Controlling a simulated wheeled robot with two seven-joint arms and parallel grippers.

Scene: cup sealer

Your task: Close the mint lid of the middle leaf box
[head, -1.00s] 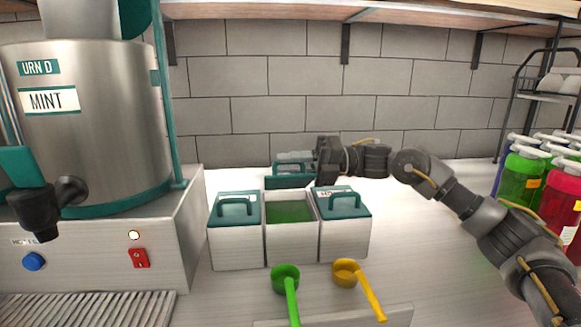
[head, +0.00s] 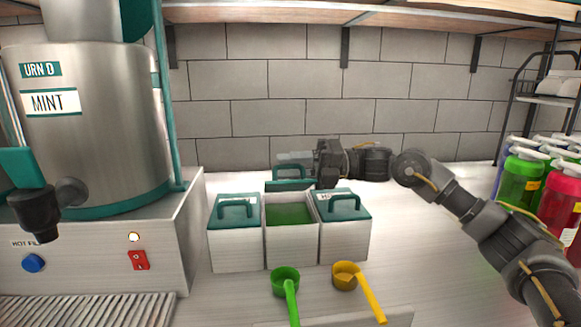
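The middle leaf box (head: 292,246) stands between two boxes with shut teal lids and is open, with green leaf (head: 290,214) showing inside. Its teal mint lid (head: 283,186) stands raised behind the box's back edge, with its handle (head: 290,170) toward the top. My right gripper (head: 293,158) reaches in from the right, behind the boxes, with its fingers pointing left at the top of the raised lid. Whether the fingers touch the handle, and how far apart they are, I cannot tell. My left gripper is not in view.
The left box (head: 236,249) and right box (head: 344,242) flank the middle one closely. A green scoop (head: 286,280) and a yellow scoop (head: 347,274) lie in front. The mint urn (head: 90,130) stands left, and bottles (head: 522,178) stand right.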

